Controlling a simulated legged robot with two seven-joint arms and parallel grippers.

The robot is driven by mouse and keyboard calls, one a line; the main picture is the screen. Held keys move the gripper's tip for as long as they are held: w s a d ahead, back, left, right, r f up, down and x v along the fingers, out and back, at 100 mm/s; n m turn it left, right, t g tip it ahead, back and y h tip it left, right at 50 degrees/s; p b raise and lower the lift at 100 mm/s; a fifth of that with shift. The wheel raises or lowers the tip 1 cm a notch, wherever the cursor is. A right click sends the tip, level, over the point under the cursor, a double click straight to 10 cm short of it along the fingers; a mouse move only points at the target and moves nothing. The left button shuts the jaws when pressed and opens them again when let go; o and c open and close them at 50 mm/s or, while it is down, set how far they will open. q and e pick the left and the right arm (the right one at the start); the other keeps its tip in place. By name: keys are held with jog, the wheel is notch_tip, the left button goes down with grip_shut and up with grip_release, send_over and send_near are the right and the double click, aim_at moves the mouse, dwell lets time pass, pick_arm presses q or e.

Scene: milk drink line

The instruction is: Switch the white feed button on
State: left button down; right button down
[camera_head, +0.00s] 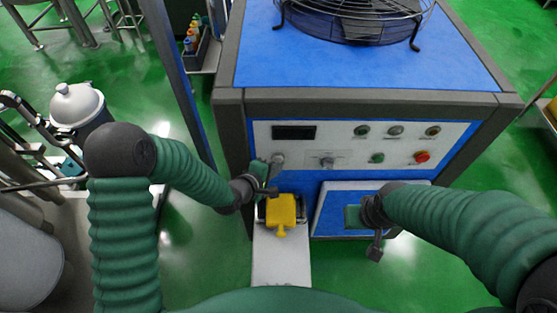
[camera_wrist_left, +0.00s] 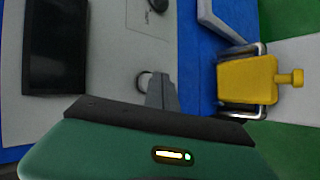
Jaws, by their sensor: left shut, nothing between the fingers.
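The white feed button (camera_head: 279,158) appears to be the pale round control at the lower left of the control panel (camera_head: 300,146), under the dark display (camera_head: 294,132). My left gripper (camera_head: 272,175) is shut and empty right in front of it. In the left wrist view the shut fingers (camera_wrist_left: 160,92) cover most of a round control (camera_wrist_left: 144,80), whose pale rim shows beside them. I cannot tell whether they touch it. My right gripper (camera_head: 375,248) hangs in front of the machine at lower right; its jaws are too small to read.
A yellow part (camera_head: 282,212) sits on a metal bracket below the panel, close to my left gripper. A knob (camera_head: 327,162), a green button (camera_head: 377,158) and a red button (camera_head: 422,157) lie to the right. A fan guard (camera_head: 355,15) stands on top.

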pick_arm(q)
jog(key=shift+w, duration=0.4)
dwell(0.3)
jog(key=shift+s, duration=0.9)
jog(key=s+p, duration=0.1)
jog(key=s, duration=0.5)
